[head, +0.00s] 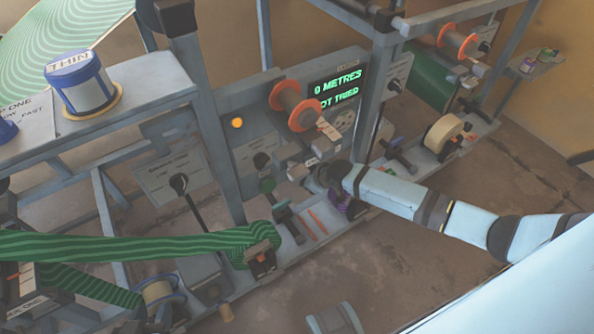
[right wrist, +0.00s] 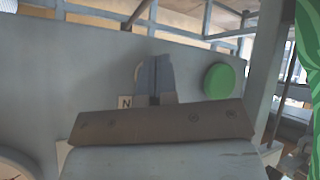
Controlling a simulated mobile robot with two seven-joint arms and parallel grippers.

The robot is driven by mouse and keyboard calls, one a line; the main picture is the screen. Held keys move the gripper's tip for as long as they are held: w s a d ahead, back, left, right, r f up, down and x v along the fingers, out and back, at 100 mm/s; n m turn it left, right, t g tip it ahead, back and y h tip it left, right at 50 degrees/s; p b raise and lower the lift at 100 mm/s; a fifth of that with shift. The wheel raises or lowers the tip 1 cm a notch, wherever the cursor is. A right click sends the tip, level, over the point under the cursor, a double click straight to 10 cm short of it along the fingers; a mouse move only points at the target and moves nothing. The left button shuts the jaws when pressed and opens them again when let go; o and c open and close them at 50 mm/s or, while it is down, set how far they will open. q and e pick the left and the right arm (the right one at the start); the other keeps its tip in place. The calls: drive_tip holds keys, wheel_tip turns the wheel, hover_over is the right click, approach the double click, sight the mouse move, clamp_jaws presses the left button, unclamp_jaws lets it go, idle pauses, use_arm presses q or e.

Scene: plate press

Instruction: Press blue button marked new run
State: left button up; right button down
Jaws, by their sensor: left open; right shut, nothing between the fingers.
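I cannot make out a blue button in either view. In the right wrist view, the shut fingers of my right gripper (right wrist: 155,82) are in front of a grey panel (right wrist: 80,75). Just left of them is a small pale label (right wrist: 125,102) with the letter N, its remainder hidden behind the fingers. A round green button (right wrist: 219,80) is right of the fingers. In the head view, my right gripper (head: 314,176) is at the machine's front, its tips hard to see. My left gripper (head: 262,262) is open and apart from it, lower left.
A lit display (head: 335,90) reads "0 METRES" and "NOT TRIED". Orange-flanged spools (head: 294,106) and frame posts (head: 207,125) stand around the panel. A blue tin marked THIN (head: 80,84) stands on the left shelf. Open floor (head: 475,175) lies at right.

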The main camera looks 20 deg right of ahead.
drive_tip(key=shift+s, duration=0.1)
drive_tip(key=shift+s+d+p, duration=0.1)
drive_tip(key=shift+s+p, duration=0.6)
drive_tip(key=shift+p, duration=0.05)
drive_tip(key=shift+s+r, duration=0.1)
drive_tip(key=s+p, duration=0.2)
drive_tip(key=s, duration=0.1)
drive_tip(key=s+p, duration=0.1)
drive_tip(key=shift+s+d+p, duration=0.35)
drive_tip(key=shift+s, duration=0.05)
